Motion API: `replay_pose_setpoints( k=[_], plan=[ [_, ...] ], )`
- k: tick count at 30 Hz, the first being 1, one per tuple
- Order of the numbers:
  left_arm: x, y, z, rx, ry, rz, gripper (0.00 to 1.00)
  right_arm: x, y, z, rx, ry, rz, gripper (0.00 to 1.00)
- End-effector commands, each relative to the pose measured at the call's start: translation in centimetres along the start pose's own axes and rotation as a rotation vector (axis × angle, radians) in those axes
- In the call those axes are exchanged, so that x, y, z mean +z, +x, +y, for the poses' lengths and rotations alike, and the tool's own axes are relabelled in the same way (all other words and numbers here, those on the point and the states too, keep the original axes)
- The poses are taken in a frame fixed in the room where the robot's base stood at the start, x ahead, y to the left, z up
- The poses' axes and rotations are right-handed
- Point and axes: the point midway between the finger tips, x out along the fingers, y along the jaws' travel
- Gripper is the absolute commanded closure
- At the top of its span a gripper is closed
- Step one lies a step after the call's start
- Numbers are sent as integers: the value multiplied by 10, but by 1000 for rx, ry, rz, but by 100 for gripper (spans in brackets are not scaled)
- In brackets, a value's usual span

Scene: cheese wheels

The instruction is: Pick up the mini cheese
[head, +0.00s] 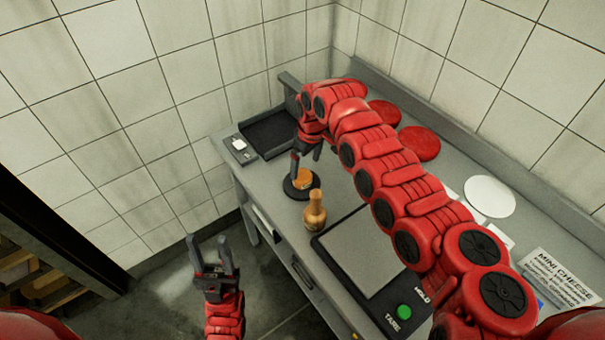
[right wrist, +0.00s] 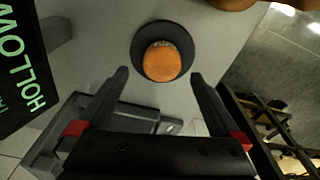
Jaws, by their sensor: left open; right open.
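The mini cheese (head: 303,180) is a small orange round on a black round base (head: 290,190) near the table's front edge. In the right wrist view the cheese (right wrist: 162,61) sits on its black disc (right wrist: 142,37), ahead of the fingertips and roughly midway between them. My right gripper (head: 307,152) is open and empty, above and near the cheese; its two fingers (right wrist: 158,82) show apart in the right wrist view. My left gripper (head: 211,244) is open and empty, off the table's front edge over the floor.
A wooden bell-shaped object (head: 315,212) stands close to the cheese. A scale (head: 365,262) lies to the right. A black tray (head: 270,134) is at the left end of the table. Red rounds (head: 420,144) and a white disc (head: 490,196) lie towards the wall. My right arm crosses above the table.

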Motion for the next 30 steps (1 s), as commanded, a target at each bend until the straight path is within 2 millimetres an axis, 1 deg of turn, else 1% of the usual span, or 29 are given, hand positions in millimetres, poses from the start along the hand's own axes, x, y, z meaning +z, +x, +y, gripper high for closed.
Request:
replay_pose_setpoints(
  k=[5, 7, 10, 12, 16, 25, 29, 30],
  plan=[
    [-2, 10, 0, 0, 0, 0, 50, -1, 9, -1, 1, 0, 2, 0],
    [-3, 19, -1, 0, 0, 0, 50, 0, 18, -4, -2, -2, -4, 0],
    [-5, 28, -1, 0, 0, 0, 50, -2, 33, -7, -1, -2, -2, 0],
    [-4, 22, -1, 0, 0, 0, 50, -2, 44, -5, 1, -1, 3, 0],
    [-4, 23, -1, 0, 0, 0, 50, -2, 54, -4, 1, -1, 4, 0],
    [-4, 23, -1, 0, 0, 0, 50, -1, 57, -3, 2, 1, 4, 0],
    [-4, 23, -1, 0, 0, 0, 50, -1, 57, -3, 2, 1, 4, 23],
    [-4, 23, -1, 0, 0, 0, 50, -1, 57, -3, 2, 1, 4, 31]
  ],
)
